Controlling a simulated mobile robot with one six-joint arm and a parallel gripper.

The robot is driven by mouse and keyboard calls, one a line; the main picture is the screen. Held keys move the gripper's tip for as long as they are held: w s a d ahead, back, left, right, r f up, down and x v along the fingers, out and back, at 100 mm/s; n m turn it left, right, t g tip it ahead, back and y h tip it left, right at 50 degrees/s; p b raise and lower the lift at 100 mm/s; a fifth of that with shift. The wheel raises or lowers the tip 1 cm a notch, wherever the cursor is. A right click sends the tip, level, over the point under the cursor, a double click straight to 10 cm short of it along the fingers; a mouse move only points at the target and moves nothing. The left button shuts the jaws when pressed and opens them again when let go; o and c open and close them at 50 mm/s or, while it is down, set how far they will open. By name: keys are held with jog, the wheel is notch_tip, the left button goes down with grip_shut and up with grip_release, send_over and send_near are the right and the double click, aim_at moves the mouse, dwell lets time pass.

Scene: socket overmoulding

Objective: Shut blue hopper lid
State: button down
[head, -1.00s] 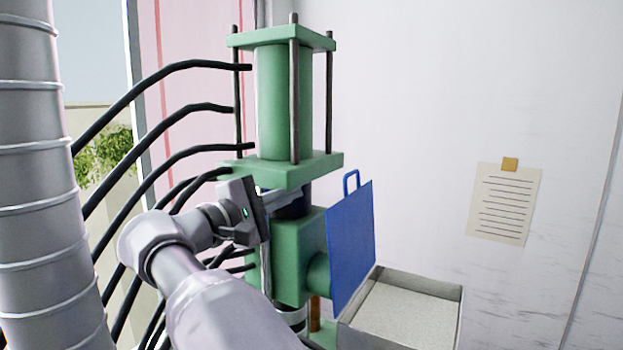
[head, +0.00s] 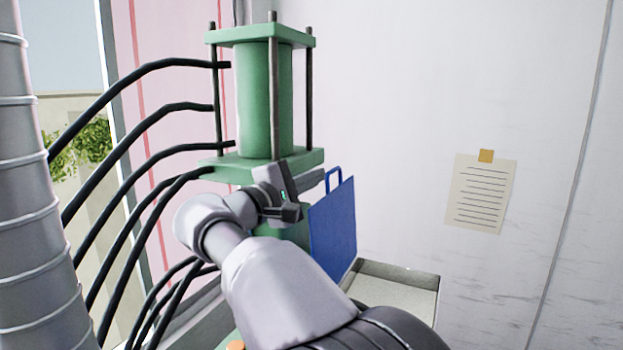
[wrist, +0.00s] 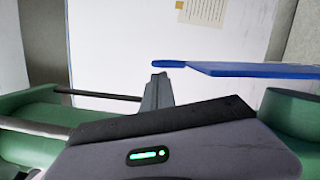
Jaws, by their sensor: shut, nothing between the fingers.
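The blue hopper lid (head: 333,230) stands upright and open at the left side of the hopper (head: 405,267), with a blue loop handle (head: 334,177) on its top edge. The hopper holds pale granules. My gripper (head: 317,179) is shut and empty, its tips close to the left of the handle near the lid's top. In the wrist view the shut fingers (wrist: 158,82) point toward the wall. There the lid (wrist: 255,70) shows edge-on to the right, its handle (wrist: 168,63) just beyond the fingertips. I cannot tell whether they touch.
The green press (head: 265,100) with dark rods stands behind and left of my gripper. Several black hoses (head: 135,75) run to it from the left. A paper notice (head: 480,193) hangs on the white wall. The space above the hopper is clear.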

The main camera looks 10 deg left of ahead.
jog(key=s+d+f+m+g+y+b, duration=0.1)
jog(key=s+d+f+m+b, duration=0.3)
jog(key=d+b, duration=0.6)
jog(key=s+d+f+m+g+b, duration=0.1)
jog(key=s+d+m+b, duration=0.3)
jog(key=d+b, duration=0.55)
jog(key=s+d+f+m+y+b, duration=0.1)
jog(key=d+f+m+b, duration=0.3)
jog(key=f+b, duration=0.5)
jog(key=s+d+f+m+y+b, duration=0.1)
jog(key=d+f+m+y+b, duration=0.1)
jog(key=d+f+m+b, duration=0.3)
jog(key=shift+s+f+b, duration=0.2)
jog(key=shift+f+b, duration=1.75)
jog(key=shift+b, duration=1.3)
jog(key=shift+a+f, duration=0.1)
jog(key=shift+f, duration=0.1)
